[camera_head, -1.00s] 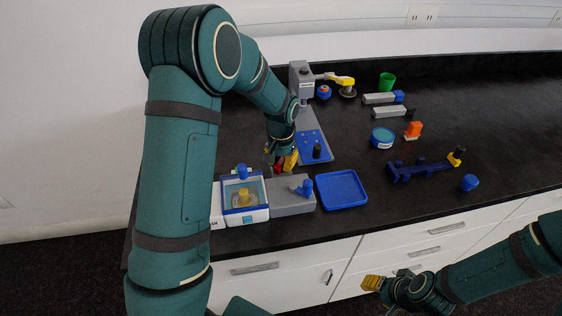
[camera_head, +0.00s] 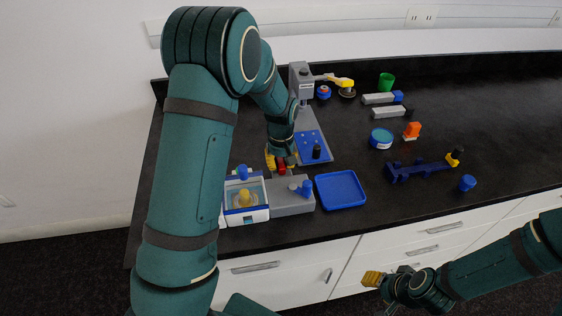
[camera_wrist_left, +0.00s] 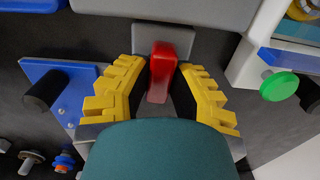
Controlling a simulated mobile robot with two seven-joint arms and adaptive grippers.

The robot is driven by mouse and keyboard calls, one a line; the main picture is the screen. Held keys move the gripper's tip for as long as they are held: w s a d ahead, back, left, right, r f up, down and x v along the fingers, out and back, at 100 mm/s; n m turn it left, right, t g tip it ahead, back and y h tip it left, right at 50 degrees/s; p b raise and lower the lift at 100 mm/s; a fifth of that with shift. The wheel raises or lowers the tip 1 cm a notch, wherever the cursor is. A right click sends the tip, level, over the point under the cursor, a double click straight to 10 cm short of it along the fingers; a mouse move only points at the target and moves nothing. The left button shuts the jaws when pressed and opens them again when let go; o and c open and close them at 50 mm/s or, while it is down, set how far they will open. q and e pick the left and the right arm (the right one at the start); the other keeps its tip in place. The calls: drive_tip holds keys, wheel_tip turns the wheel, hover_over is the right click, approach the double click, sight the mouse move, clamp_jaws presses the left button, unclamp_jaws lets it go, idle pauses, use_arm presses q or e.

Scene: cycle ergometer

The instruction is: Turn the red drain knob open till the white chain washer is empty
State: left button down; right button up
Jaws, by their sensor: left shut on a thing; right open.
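The white chain washer (camera_head: 261,213) stands at the counter's near left, joined to a grey block (camera_head: 290,205). A yellow part shows inside its blue-edged window; I cannot read the fluid level. The red drain knob (camera_head: 282,167) is at the block's far side. It shows larger in the left wrist view (camera_wrist_left: 161,73). My left gripper (camera_head: 281,163) is shut on the red knob, with a yellow finger on each side of it (camera_wrist_left: 160,88). My right gripper (camera_head: 374,279) is open and empty, low in front of the drawers.
A blue tray (camera_head: 341,205) lies right of the grey block. A grey stand with a blue plate (camera_head: 311,145) and a black peg is behind. A blue tin (camera_head: 381,138), an orange part (camera_head: 412,130) and a dark blue bracket (camera_head: 405,170) lie further right.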

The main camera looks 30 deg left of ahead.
sight(281, 162)
use_arm(q)
drive_tip(key=shift+s+f, duration=0.1)
idle(0.3)
drive_tip(key=c, duration=1.1)
unclamp_jaws()
wheel_tip(281, 162, up, 12)
